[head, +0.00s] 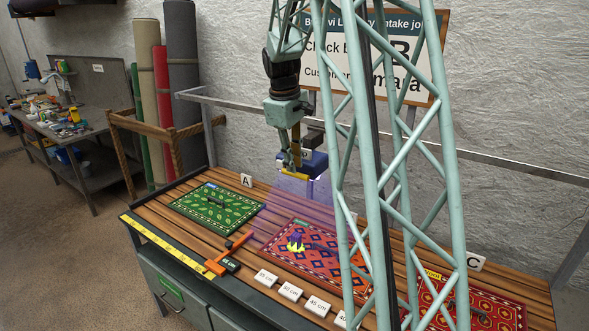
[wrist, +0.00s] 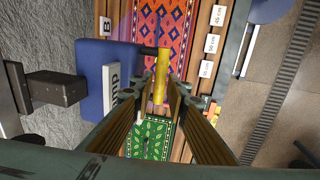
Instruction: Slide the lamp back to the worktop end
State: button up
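The lamp (head: 315,166) is a blue box with a yellow handle (head: 294,173), above the back of the worktop (head: 277,205) between tags A and B. It casts a violet patch over the slats and middle rug. In the wrist view the lamp's blue body (wrist: 92,72) is at the left, with a partly hidden white label; its yellow handle (wrist: 160,68) runs between my fingers. My gripper (head: 291,163) is at the handle, and its fingertips (wrist: 161,88) close in on both sides of it. The fingers look shut on the handle.
A green rug (head: 233,209), a red-orange rug (head: 325,240) and a dark red rug (head: 507,312) lie on the slats. An orange tool (head: 232,252) and size tags sit along the front. A metal rail (head: 241,108) runs behind. My lattice arm hides the middle right.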

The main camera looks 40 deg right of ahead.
jog(key=shift+d+f, duration=0.2)
jog(key=shift+f, duration=1.1)
grip_shut()
